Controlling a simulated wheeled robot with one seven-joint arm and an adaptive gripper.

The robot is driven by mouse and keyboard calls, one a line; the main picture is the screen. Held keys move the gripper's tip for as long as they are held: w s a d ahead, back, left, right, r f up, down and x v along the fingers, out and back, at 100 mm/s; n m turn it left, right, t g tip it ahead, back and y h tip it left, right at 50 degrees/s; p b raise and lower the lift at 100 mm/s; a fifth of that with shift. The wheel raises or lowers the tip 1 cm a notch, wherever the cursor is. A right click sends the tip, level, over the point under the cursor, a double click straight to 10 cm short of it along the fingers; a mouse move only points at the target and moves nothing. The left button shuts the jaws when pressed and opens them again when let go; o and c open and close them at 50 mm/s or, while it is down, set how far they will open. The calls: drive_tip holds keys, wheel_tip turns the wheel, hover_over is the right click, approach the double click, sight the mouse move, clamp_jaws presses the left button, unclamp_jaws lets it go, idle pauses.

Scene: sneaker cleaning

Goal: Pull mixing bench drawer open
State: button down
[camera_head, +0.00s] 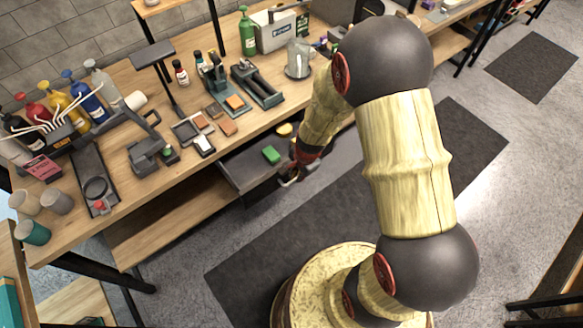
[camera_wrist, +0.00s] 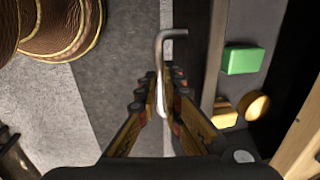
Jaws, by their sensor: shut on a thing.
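The mixing bench drawer (camera_head: 240,166) is grey and stands partly open below the wooden bench top. A green block (camera_head: 271,154) and a round yellowish item (camera_head: 284,130) lie in it. In the wrist view the drawer's front edge (camera_wrist: 213,60) runs beside a bent metal handle (camera_wrist: 170,36). My gripper (camera_head: 288,179) is at the drawer front. In the wrist view its fingers (camera_wrist: 166,105) are shut on the handle. The green block (camera_wrist: 243,60) and the yellowish items also show there. My arm hides part of the bench behind it.
The wooden bench top (camera_head: 110,83) holds coloured bottles (camera_head: 88,93), cups (camera_head: 57,201), tools and a glass jug (camera_head: 299,58). A wooden lower shelf (camera_head: 172,220) lies beneath, left of the drawer. The dark floor mat (camera_head: 262,243) in front of the bench is clear around my base.

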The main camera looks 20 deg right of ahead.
drive_tip(key=s+d+b, duration=0.3)
drive_tip(key=s+d, duration=0.1)
drive_tip(key=s, duration=0.8)
drive_tip(key=shift+s, duration=0.25)
drive_tip(key=c, duration=2.2)
unclamp_jaws()
drive_tip(key=r, duration=0.4)
drive_tip(key=s+r, duration=0.1)
drive_tip(key=r, duration=0.2)
drive_tip(key=s+r, duration=0.1)
drive_tip(key=r, duration=0.3)
drive_tip(key=shift+d+r, duration=0.35)
drive_tip(key=shift+d, duration=0.05)
